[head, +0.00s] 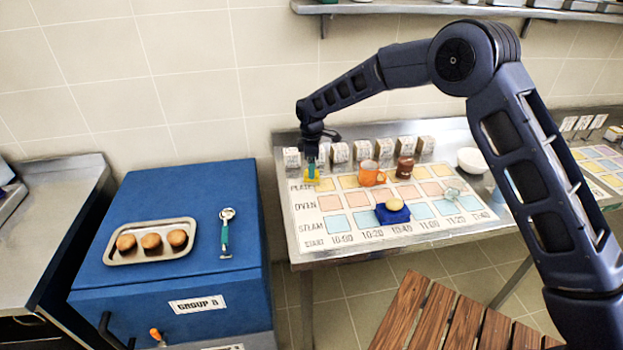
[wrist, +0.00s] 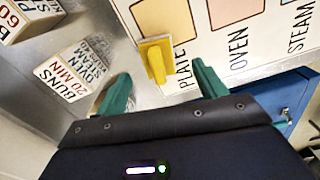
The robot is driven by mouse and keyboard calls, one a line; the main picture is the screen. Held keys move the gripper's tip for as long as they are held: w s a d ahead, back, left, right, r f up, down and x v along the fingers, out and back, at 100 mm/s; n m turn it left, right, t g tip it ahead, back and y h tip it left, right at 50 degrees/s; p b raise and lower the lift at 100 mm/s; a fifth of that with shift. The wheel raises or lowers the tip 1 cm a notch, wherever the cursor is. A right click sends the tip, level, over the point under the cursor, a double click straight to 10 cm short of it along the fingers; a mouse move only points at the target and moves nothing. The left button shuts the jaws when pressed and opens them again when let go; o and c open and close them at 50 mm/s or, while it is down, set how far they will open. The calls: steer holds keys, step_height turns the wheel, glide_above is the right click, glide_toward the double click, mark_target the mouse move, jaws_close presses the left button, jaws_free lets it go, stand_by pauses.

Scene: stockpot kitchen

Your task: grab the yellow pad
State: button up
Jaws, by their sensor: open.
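The yellow pad (wrist: 154,60) has a raised yellow grip on a flat square base. It lies at the board's corner, by the word PLATE, on its far left end in the head view, where it shows (head: 312,182) just under my gripper (head: 312,166). In the wrist view my gripper (wrist: 160,78) is open, its two green fingers apart. Nothing is between the fingers. The head view is too small to show whether a finger touches the pad.
The printed board (head: 340,240) lies on a steel table. An orange mug (head: 368,173), a brown jar (head: 404,167) and a blue pad (head: 392,216) with a bun stand on it. Small labelled blocks (head: 339,152) line its back edge. A blue cabinet (head: 180,270) stands left.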

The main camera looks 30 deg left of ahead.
mark_target(307, 182)
step_height(307, 182, down, 4)
steer(key=shift+w+a+f, duration=0.1)
steer(key=c, duration=1.1)
